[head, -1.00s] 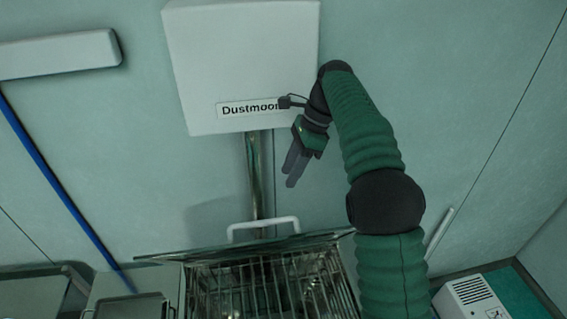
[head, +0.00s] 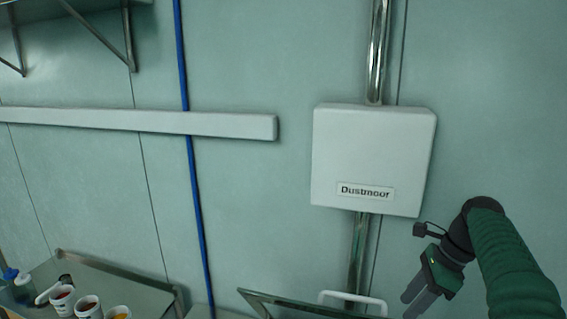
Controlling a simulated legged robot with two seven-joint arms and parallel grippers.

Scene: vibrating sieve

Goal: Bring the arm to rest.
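My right arm comes in from the lower right in the head view, green and ribbed with black joints. Its gripper (head: 410,300) points down and to the left, below and right of a white wall box labelled Dustmoor (head: 370,155). The two grey fingers lie close together, and I cannot tell from this angle whether they are open or shut. I see nothing held between them. My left gripper is not in view.
A metal lid edge with a white handle (head: 352,298) shows at the bottom, near the gripper. A steel tray (head: 120,285) and several cups (head: 88,306) are at the lower left. A blue pipe (head: 191,160), a white rail (head: 215,124) and a shelf bracket are on the wall.

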